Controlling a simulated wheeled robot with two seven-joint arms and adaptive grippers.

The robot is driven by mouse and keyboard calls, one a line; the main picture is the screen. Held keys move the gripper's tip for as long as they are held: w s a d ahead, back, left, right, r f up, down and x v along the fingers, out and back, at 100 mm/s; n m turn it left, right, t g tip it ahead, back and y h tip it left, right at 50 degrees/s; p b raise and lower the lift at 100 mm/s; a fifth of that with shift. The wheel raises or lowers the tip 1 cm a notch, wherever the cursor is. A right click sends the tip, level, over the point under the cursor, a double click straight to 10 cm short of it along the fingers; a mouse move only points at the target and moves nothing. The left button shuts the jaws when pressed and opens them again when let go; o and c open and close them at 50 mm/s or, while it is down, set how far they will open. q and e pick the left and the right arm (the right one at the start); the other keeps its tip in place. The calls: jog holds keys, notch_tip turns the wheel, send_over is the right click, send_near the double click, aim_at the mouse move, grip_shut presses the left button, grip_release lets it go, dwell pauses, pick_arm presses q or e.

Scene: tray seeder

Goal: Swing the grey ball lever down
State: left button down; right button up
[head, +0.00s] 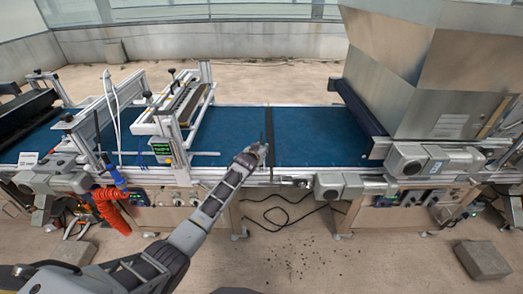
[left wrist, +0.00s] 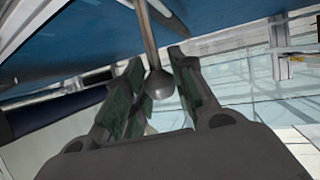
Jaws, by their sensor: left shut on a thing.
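The grey ball lever shows in the left wrist view as a thin rod ending in a grey ball (left wrist: 159,84). The ball sits between the two fingers of my left gripper (left wrist: 158,88), and the rod runs up and out of the top of that view. In the head view my left gripper (head: 260,150) is at the front edge of the blue conveyor belt, shut on the ball lever. There the gripper hides the ball. My right gripper is in neither view.
The blue belt (head: 235,130) runs across the machine. A frame unit (head: 185,108) stands left of my gripper, and a large metal hopper (head: 420,75) stands at the right. A red coiled hose (head: 112,207) hangs at the left. Cables and stone blocks (head: 482,259) lie on the floor.

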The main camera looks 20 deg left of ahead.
pick_arm(q)
jog(key=c, duration=1.4)
grip_release()
jog(key=shift+w+a+r, duration=0.1)
jog(key=shift+w+r, duration=0.05)
jog(key=shift+r, duration=0.25)
jog(key=shift+c, duration=0.2)
jog(key=shift+o, duration=1.5)
jog(key=shift+f, duration=0.25)
jog(key=shift+s, duration=0.25)
jog(key=v, duration=1.1)
jog(key=shift+s+r, duration=0.2)
jog(key=shift+s, duration=0.15)
